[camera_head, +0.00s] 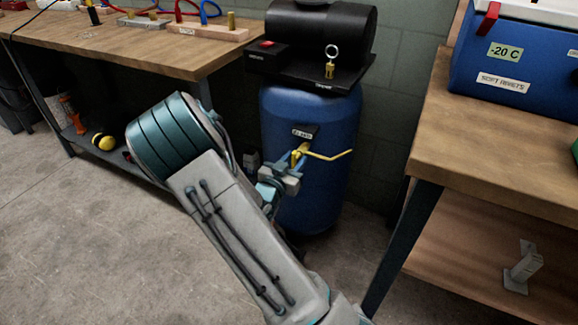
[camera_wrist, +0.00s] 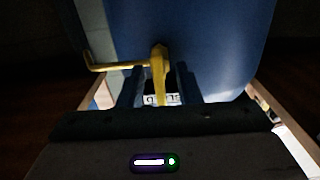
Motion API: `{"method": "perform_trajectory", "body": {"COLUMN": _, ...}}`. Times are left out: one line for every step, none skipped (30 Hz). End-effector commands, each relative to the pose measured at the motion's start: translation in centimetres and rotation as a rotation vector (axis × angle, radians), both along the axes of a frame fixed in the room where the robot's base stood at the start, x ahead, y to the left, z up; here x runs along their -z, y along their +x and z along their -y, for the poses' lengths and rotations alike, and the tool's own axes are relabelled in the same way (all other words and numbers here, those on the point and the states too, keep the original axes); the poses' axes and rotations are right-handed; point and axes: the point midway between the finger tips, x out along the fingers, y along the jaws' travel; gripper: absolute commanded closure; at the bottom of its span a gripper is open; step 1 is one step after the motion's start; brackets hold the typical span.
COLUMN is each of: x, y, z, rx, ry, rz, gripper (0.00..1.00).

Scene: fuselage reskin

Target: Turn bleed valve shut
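The bleed valve is a yellow part with a bent lever (camera_head: 330,156) on the front of a blue upright tank (camera_head: 340,125), just below a small white label (camera_head: 303,133). The lever extends to the right in the head view. In the wrist view the valve's yellow body (camera_wrist: 158,72) is at the centre, with the lever (camera_wrist: 105,67) reaching left. My gripper (camera_head: 293,165) is at the valve. In the wrist view my gripper's two dark fingers (camera_wrist: 160,88) stand apart on either side of the yellow body, with visible gaps. Contact cannot be told.
A black compressor unit (camera_head: 320,35) with a brass ring-pull fitting (camera_head: 331,60) sits on the tank. A wooden bench (camera_head: 150,45) stands left, and another wooden table (camera_head: 500,150) with a blue cooler (camera_head: 515,60) stands close on the right. The floor in front is clear.

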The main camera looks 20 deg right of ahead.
Motion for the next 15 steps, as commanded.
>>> {"method": "perform_trajectory", "body": {"x": -0.1, "y": -0.2, "z": -0.3, "rx": -0.002, "ry": 0.001, "rz": -0.001, "gripper": 0.69}}
{"method": "perform_trajectory", "body": {"x": -0.1, "y": -0.3, "z": -0.6, "rx": -0.003, "ry": 0.001, "rz": -0.001, "gripper": 0.69}}
{"method": "perform_trajectory", "body": {"x": -0.1, "y": -0.6, "z": -1.0, "rx": -0.004, "ry": 0.001, "rz": -0.002, "gripper": 0.69}}
{"method": "perform_trajectory", "body": {"x": -0.1, "y": -0.9, "z": -1.4, "rx": -0.004, "ry": 0.001, "rz": -0.002, "gripper": 0.69}}
{"method": "perform_trajectory", "body": {"x": -0.1, "y": -1.2, "z": -1.8, "rx": -0.005, "ry": 0.001, "rz": -0.002, "gripper": 0.69}}
{"method": "perform_trajectory", "body": {"x": -0.2, "y": -1.7, "z": -2.5, "rx": -0.007, "ry": 0.000, "rz": -0.003, "gripper": 0.69}}
{"method": "perform_trajectory", "body": {"x": -0.2, "y": -2.1, "z": -3.0, "rx": -0.007, "ry": 0.001, "rz": -0.003, "gripper": 0.69}}
{"method": "perform_trajectory", "body": {"x": -0.2, "y": -2.5, "z": -3.6, "rx": -0.007, "ry": 0.000, "rz": -0.004, "gripper": 0.69}}
{"method": "perform_trajectory", "body": {"x": -0.2, "y": -3.1, "z": -4.4, "rx": -0.009, "ry": 0.000, "rz": -0.004, "gripper": 0.69}}
{"method": "perform_trajectory", "body": {"x": -0.2, "y": -3.6, "z": -4.9, "rx": -0.007, "ry": 0.000, "rz": -0.005, "gripper": 0.69}}
{"method": "perform_trajectory", "body": {"x": -0.2, "y": -4.0, "z": -5.5, "rx": -0.009, "ry": 0.000, "rz": -0.004, "gripper": 0.69}}
{"method": "perform_trajectory", "body": {"x": -0.2, "y": -4.5, "z": -6.2, "rx": -0.008, "ry": 0.000, "rz": -0.003, "gripper": 0.69}}
{"method": "perform_trajectory", "body": {"x": -0.2, "y": -5.0, "z": -6.8, "rx": -0.008, "ry": 0.000, "rz": -0.004, "gripper": 0.69}}
{"method": "perform_trajectory", "body": {"x": -0.2, "y": -5.4, "z": -7.3, "rx": -0.008, "ry": 0.000, "rz": -0.004, "gripper": 0.69}}
{"method": "perform_trajectory", "body": {"x": -0.2, "y": -5.9, "z": -7.9, "rx": -0.008, "ry": 0.000, "rz": -0.003, "gripper": 0.69}}
